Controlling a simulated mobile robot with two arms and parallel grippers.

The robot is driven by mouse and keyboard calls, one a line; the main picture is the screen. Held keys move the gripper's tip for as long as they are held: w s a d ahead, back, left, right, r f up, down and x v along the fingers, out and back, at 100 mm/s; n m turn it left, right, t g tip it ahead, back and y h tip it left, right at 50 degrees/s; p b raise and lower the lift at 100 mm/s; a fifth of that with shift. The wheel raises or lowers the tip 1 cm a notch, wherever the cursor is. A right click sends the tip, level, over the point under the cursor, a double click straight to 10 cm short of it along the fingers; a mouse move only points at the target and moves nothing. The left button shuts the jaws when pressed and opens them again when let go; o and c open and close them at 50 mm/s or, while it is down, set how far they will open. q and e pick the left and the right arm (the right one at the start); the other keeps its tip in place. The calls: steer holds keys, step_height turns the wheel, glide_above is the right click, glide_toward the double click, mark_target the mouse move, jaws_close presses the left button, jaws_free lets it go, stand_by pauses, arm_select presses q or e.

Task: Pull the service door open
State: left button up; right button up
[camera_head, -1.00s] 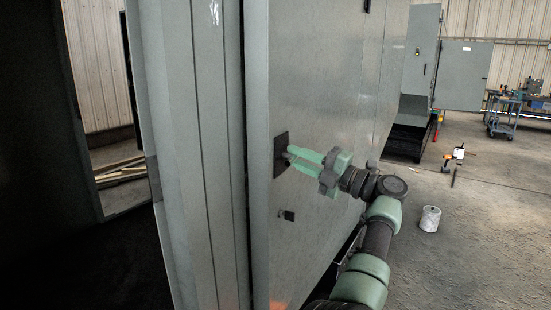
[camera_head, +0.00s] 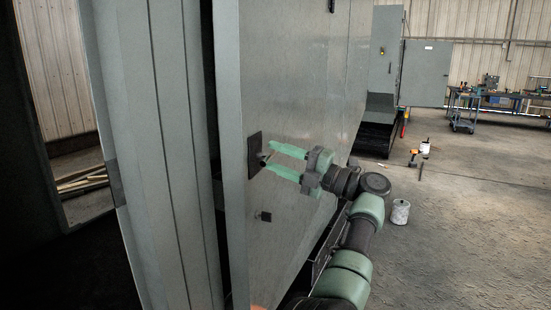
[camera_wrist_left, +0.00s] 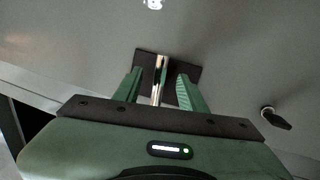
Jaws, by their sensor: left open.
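The service door (camera_head: 295,95) is a grey-green panel. A dark gap runs along its left edge, so it stands slightly ajar. Its handle is a bright metal bar on a dark plate (camera_head: 254,153); in the left wrist view the bar (camera_wrist_left: 159,78) lies between the fingers. My left gripper (camera_head: 268,160) is open, with its green fingers on either side of the handle, and in the left wrist view (camera_wrist_left: 158,88) a space shows on both sides of the bar. My right gripper is not in view.
A small dark fitting (camera_head: 265,216) sits on the door below the handle; it also shows in the left wrist view (camera_wrist_left: 276,117). A white bucket (camera_head: 400,212) stands on the floor to the right. A workbench (camera_head: 490,97) is far back. The concrete floor at right is mostly clear.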

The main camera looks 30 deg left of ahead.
arm_select(q)
steer(key=b+v, duration=0.2)
steer(key=v, duration=0.5)
steer(key=shift+w+d, duration=0.1)
